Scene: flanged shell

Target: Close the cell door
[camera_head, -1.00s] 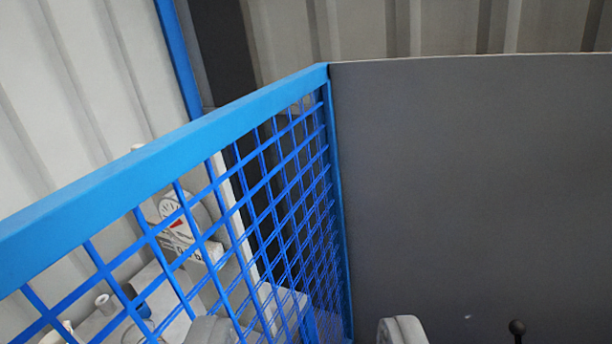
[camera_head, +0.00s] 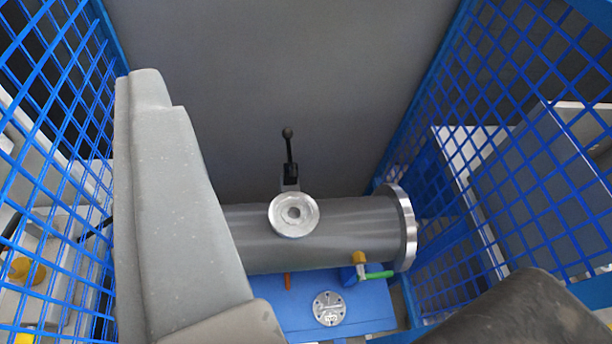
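Blue mesh panels stand on both sides: a left panel (camera_head: 62,110) and a right panel (camera_head: 510,110). Which one is the cell door I cannot tell; no latch or handle shows on either. My gripper (camera_head: 345,230) shows as a large grey finger at left and a darker rounded part at lower right, wide apart with nothing held between them. The left finger overlaps the left panel in the picture; whether it touches the mesh I cannot tell.
A grey flanged shell (camera_head: 335,235) with a black-knobbed lever (camera_head: 289,155) lies on a blue stand (camera_head: 280,300) between the panels. A plain grey wall (camera_head: 270,70) closes the back. Pale equipment stands behind both meshes.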

